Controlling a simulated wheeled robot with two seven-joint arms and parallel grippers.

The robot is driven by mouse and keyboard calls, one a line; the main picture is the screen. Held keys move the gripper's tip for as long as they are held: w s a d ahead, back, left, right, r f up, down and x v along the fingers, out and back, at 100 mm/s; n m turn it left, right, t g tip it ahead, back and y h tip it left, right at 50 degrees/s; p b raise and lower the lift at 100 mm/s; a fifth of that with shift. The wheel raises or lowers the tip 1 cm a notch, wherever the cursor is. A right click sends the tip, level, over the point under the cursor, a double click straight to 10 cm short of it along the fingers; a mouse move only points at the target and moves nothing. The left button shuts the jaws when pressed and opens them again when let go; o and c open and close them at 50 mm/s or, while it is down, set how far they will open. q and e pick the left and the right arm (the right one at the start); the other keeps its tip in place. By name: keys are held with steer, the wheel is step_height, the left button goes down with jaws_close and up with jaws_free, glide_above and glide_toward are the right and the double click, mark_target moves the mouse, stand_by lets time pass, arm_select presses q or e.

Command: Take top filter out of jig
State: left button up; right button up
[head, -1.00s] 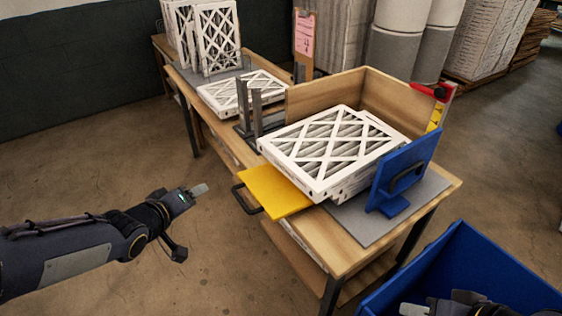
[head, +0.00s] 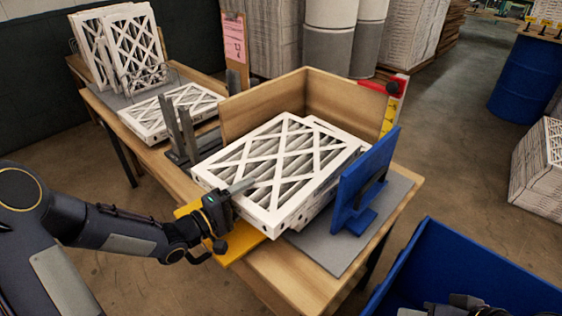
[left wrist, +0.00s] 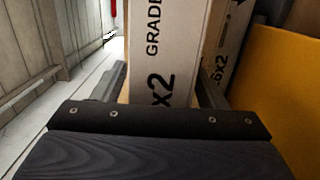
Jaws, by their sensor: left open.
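The top filter (head: 275,165), a white frame with a lattice over grey pleats, lies on other filters in the jig, slightly offset from them. The jig has wooden corner walls (head: 265,100) and an upright blue plate (head: 362,182). My left gripper (head: 240,188) is open at the top filter's near left edge. In the left wrist view, the top filter's printed side (left wrist: 165,50) stands between the open fingers, with a lower filter (left wrist: 232,45) beside it. Contact cannot be told. Parts of my right gripper (head: 450,308) show at the bottom edge; its jaws are unclear.
A yellow board (head: 238,248) juts out under my left gripper. Grey posts (head: 178,130) stand left of the jig. A blue bin (head: 440,250) is at the lower right. More filters lie and stand on the far bench (head: 95,105).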

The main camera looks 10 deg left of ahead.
arm_select(q)
steer(key=shift+w+d, duration=0.4)
steer(key=c, duration=1.2)
steer(key=shift+o, duration=0.2)
steer(key=shift+r, duration=0.1)
